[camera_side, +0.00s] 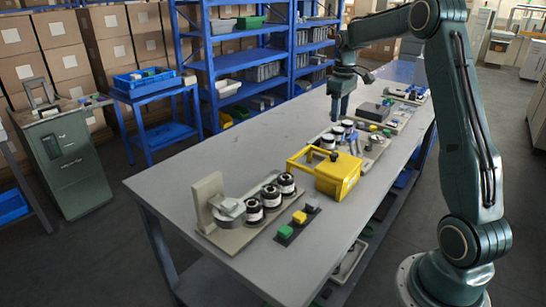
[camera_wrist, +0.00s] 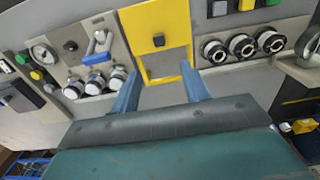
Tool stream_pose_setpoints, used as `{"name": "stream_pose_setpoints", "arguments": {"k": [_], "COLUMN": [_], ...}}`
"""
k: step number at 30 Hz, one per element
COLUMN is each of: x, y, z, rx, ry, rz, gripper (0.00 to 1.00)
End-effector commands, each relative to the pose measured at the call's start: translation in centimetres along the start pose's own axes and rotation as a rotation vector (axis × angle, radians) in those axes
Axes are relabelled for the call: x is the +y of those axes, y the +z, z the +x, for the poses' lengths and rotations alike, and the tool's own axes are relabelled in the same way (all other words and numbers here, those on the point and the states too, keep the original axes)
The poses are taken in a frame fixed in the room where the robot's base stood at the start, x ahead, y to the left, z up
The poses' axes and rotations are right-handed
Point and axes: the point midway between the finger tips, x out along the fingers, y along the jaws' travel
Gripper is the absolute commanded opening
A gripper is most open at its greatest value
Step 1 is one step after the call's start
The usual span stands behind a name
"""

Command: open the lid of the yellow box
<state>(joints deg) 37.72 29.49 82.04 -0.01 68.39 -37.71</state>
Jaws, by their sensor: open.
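The yellow box (camera_side: 337,178) stands on the grey table right of the middle in the side view. Its top looks closed, with a small black knob (camera_side: 334,156) on it. A yellow open frame (camera_side: 303,158) sticks out from its left side. In the wrist view the yellow box (camera_wrist: 150,28) is at top centre, with the frame below it, between and beyond the fingertips. My gripper (camera_wrist: 160,74) is open and empty; it also shows in the side view (camera_side: 339,112), above the table and behind the box. It appears apart from the box.
A plate with black-and-white rollers (camera_side: 271,197) is left of the box. A strip with green and yellow buttons (camera_side: 297,221) lies in front. Another panel with a gauge (camera_wrist: 42,54) and rollers (camera_wrist: 118,77) is beside the box. The table's rear left (camera_side: 220,150) is clear.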

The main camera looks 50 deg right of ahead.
Motion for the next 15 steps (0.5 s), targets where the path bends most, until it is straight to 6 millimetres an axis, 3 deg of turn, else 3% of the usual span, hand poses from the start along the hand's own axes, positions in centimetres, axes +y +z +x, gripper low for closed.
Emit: {"name": "stream_pose_setpoints", "arguments": {"k": [8, 15], "x": [0.2, 0.2], "y": [0.0, 0.0], "z": [0.3, 1.6], "rx": [-0.002, -0.003], "ry": [-0.001, -0.002], "rz": [0.000, 0.000], "gripper": [0.45, 0.45]}}
